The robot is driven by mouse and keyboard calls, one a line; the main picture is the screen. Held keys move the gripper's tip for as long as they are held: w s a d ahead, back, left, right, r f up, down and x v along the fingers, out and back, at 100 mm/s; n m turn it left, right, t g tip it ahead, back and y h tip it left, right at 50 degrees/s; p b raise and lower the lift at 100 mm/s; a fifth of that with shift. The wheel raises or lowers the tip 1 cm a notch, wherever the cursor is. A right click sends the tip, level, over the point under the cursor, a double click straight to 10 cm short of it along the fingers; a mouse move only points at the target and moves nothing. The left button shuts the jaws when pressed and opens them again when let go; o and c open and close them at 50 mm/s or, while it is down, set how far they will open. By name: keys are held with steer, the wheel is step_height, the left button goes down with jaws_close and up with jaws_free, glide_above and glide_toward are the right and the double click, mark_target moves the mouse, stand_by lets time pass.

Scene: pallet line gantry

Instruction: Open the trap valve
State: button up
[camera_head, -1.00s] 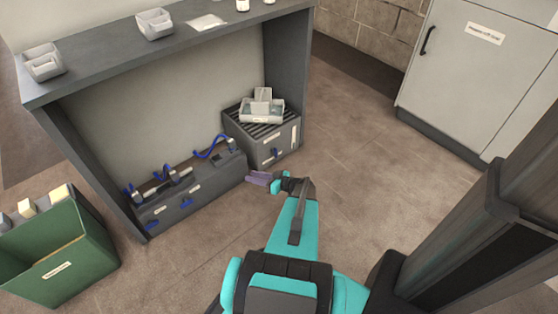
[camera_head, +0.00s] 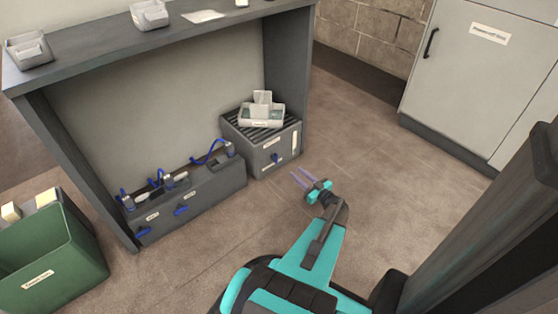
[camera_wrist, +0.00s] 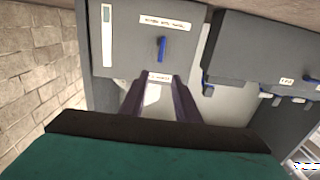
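A grey box (camera_head: 262,150) with a slatted top stands on the floor under the counter's right end. Its front carries a blue lever handle (camera_head: 276,158), roughly upright, with labels too small to read above and below it. The wrist view, turned upside down, shows the same box front (camera_wrist: 125,45) and blue handle (camera_wrist: 162,49). My gripper (camera_head: 300,179) is in front of the box, to the right of and below the handle in the head view. Its two purple fingers are apart, with nothing between them. They also show in the wrist view (camera_wrist: 160,98), pointing towards the box front, short of the handle.
A low grey unit (camera_head: 190,200) with blue levers and blue hoses stands left of the box. A white tray (camera_head: 262,115) with items rests on the box. A green bin (camera_head: 50,265) is at the left, a cabinet (camera_head: 470,80) at the right. Floor before the box is clear.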

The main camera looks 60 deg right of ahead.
mark_target(277, 156)
steer(key=shift+w, duration=0.15)
steer(key=b+x, duration=0.3)
steer(key=x, duration=0.9)
steer(key=shift+w+f+b, duration=0.1)
steer(key=shift+b, duration=0.2)
steer(key=shift+w+d, duration=0.2)
steer(key=shift+w, duration=0.45)
jaws_close()
steer(key=shift+a, duration=0.15)
